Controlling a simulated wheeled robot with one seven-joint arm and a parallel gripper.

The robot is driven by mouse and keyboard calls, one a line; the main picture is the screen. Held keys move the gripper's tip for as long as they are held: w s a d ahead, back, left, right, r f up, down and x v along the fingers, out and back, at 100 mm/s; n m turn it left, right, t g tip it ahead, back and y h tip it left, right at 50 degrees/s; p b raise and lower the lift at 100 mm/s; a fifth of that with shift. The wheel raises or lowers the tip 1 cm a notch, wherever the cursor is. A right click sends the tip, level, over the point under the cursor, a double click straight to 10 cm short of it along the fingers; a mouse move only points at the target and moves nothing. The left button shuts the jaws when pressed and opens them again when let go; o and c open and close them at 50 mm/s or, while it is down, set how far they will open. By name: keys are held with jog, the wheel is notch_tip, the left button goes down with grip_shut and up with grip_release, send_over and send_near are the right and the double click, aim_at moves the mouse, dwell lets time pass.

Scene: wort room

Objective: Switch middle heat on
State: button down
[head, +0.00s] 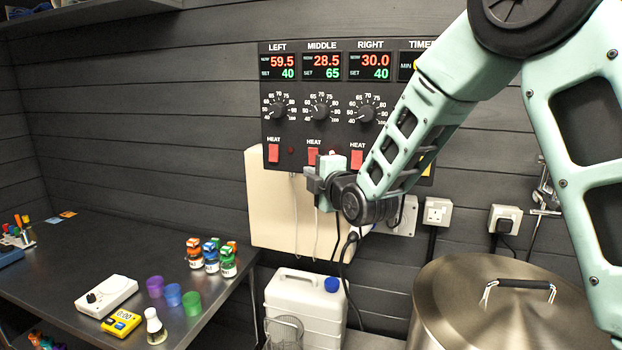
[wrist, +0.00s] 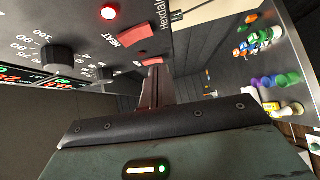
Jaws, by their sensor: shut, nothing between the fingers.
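The dark control panel (head: 330,128) on the wall has columns labelled LEFT, MIDDLE and RIGHT. The red middle heat switch (head: 312,155) also shows in the wrist view (wrist: 132,36), with a lit red lamp (wrist: 108,12) beside it. The middle display (head: 321,67) reads 28.5 over SET 65. My gripper (head: 318,172) is just in front of the panel's lower edge, by the middle switch. Its fingers (wrist: 153,80) are shut and empty. I cannot tell whether they touch the panel. The middle switch is partly hidden in the head view.
The left heat switch (head: 273,152) and right heat switch (head: 357,157) flank the middle one. Cables hang below the panel. A white canister (head: 305,305) and a lidded steel pot (head: 500,310) stand below. A dark bench (head: 110,250) with bottles and cups is at left.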

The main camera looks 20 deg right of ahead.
jog(key=s+d+b, duration=0.1)
jog(key=s+b, duration=0.3)
jog(key=s, duration=0.5)
jog(key=shift+d+f+b, duration=0.35)
jog(key=shift+d+f, duration=0.05)
jog(key=shift+f, duration=0.05)
jog(key=s+a+f+m+g+y+b, duration=0.1)
jog(key=s+a+f+m+g+b, duration=0.4)
jog(key=s+a+f+g, duration=0.7)
jog(key=s+d+f+m+g+h, duration=0.1)
jog(key=s+f, duration=0.4)
jog(key=s, duration=0.5)
jog(key=s+d+f+m+g+h+b, duration=0.1)
jog(key=s+f+m+g, duration=0.3)
jog(key=s, duration=0.7)
jog(key=shift+f+m+h, duration=0.45)
jog(key=shift+m+h, duration=0.15)
jog(key=shift+m, duration=0.1)
